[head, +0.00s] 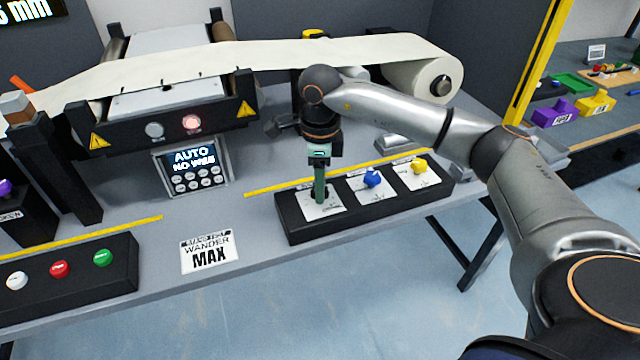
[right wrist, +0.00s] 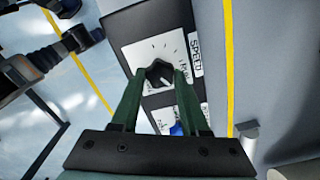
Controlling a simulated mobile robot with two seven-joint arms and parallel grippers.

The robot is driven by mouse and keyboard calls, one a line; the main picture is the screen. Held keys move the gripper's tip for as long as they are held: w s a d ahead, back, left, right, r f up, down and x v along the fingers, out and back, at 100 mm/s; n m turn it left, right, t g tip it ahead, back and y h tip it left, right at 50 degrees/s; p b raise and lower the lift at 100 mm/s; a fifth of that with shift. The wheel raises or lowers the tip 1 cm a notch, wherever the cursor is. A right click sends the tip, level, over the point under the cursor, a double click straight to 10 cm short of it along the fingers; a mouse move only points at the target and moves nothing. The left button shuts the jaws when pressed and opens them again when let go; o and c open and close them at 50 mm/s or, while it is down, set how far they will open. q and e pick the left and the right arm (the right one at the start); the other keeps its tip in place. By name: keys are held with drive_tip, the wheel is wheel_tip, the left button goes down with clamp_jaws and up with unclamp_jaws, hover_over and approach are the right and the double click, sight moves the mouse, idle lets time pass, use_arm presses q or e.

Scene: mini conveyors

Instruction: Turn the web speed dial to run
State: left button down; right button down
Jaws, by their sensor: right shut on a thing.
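The web speed dial is a dark knob (right wrist: 159,74) on a white plate marked SPEED in the right wrist view. In the head view its plate (head: 326,208) is the leftmost of three on a black control box (head: 300,231). My right gripper (head: 319,194) points down over this plate and hides most of the knob. In the right wrist view its green fingers (right wrist: 158,80) are shut on the knob, one on each side. Tick marks show on the plate around it, but I cannot read the dial's setting. My left gripper is not in view.
A blue knob (head: 373,179) and a yellow knob (head: 419,167) are on the same box to the right. A card (head: 208,253) reads WANDER MAX. A button box (head: 70,273) is at left. The paper web (head: 250,55) runs behind.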

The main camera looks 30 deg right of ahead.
drive_tip(key=n, duration=0.5)
drive_tip(key=shift+b, duration=0.3)
drive_tip(key=shift+n, duration=0.4)
drive_tip(key=shift+c, duration=2)
unclamp_jaws()
wheel_tip(320, 180, up, 13)
drive_tip(key=shift+f+p, duration=0.2)
drive_tip(key=shift+p, duration=0.1)
